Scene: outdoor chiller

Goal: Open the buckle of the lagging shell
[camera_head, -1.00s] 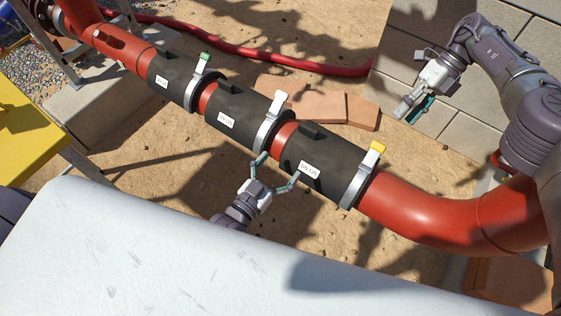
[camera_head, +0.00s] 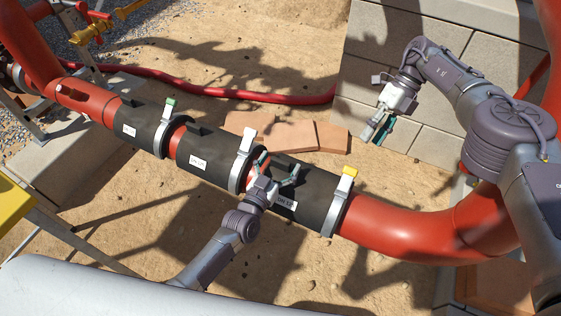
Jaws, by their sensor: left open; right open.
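Three black lagging shells sit along the red pipe (camera_head: 90,101): a left one (camera_head: 138,128), a middle one (camera_head: 205,160) and a right one (camera_head: 318,185). My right gripper (camera_head: 376,131) is open and empty, apart from the pipe, over the paving.
A red hose (camera_head: 240,94) and terracotta slabs (camera_head: 305,136) lie on the sand behind the pipe. A pale rounded surface (camera_head: 120,288) fills the lower left edge. A yellow piece (camera_head: 14,203) stands at far left. Block paving (camera_head: 350,60) lies at back right.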

